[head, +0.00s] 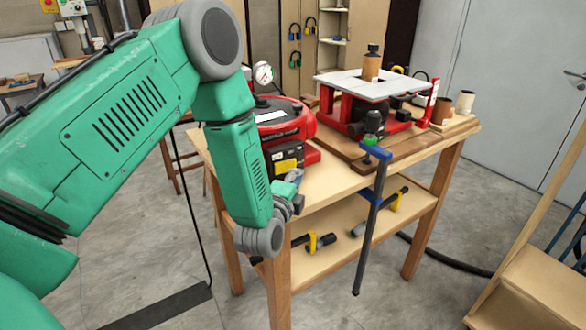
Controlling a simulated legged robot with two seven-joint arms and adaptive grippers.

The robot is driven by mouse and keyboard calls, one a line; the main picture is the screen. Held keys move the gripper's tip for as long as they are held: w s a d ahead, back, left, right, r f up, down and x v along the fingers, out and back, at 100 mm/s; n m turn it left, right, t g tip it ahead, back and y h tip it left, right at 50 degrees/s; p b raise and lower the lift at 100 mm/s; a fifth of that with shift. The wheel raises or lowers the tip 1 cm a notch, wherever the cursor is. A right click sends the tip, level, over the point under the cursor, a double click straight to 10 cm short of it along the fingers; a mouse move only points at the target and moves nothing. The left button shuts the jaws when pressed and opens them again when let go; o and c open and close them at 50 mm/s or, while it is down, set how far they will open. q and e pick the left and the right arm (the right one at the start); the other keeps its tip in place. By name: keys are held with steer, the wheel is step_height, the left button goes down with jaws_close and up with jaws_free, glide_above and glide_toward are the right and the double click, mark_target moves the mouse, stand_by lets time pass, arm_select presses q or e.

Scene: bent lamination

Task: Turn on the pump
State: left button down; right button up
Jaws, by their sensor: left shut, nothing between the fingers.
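A red and black machine (296,121), which looks like the pump, sits on the left part of the wooden workbench (337,187). It has a black front panel with a yellow label, and a round white gauge (263,74) stands behind it. My left gripper (292,182) is in front of the machine's lower front, near the yellow label. It is shut with nothing in it, and it looks small and partly hidden by my green wrist. I cannot tell whether it touches the machine. My green arm hides the machine's left side. No switch can be made out clearly. My right gripper is not in view.
A red router-table-like machine with a white top (345,83) stands on a wooden board at the bench's right. A blue-handled clamp (370,215) hangs at the front edge. Yellow-and-black clamps (316,243) lie on the lower shelf. Wooden steps (530,300) stand at right.

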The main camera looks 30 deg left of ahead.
mark_target(286, 167)
arm_select(q)
steer(key=shift+w+a, duration=0.5)
steer(key=shift+a, duration=0.4)
steer(key=shift+w+d+r, duration=0.15)
steer(key=shift+d, duration=0.15)
steer(key=shift+w+a+y, duration=0.2)
steer(key=shift+a+y, duration=0.2)
steer(key=shift+a, duration=0.2)
steer(key=shift+d, duration=0.1)
